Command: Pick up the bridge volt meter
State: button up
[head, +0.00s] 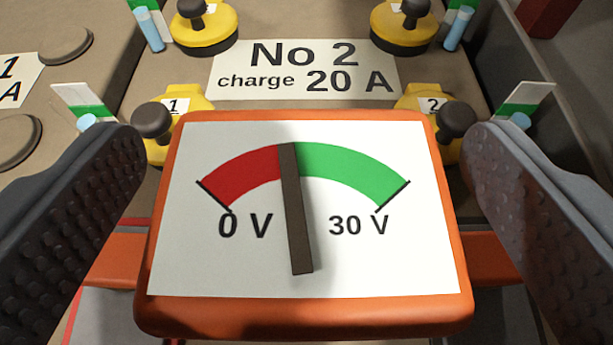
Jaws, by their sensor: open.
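The bridge volt meter (400,270) is an orange-framed box with a white dial in the lower middle of the head view. Its dial runs from 0 V to 30 V with a red and a green arc. A dark needle (296,215) stands near upright, close to where red meets green. My gripper (305,180) is open, with one dark ribbed finger on each side of the meter. A gap shows between the meter and the left finger, and a narrower one at the right finger. Whether the meter rests on something below is hidden.
Behind the meter, a panel labelled "No 2 charge 20 A" (305,70) has yellow bases with black knobs (204,25), two numbered 1 and 2. Light blue posts with green-white tags (150,25) stand beside them. A panel with round discs (65,45) lies at the left.

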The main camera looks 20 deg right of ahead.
jog(key=c, duration=1.4)
jog(key=shift+o, duration=0.2)
jog(key=shift+w, duration=0.1)
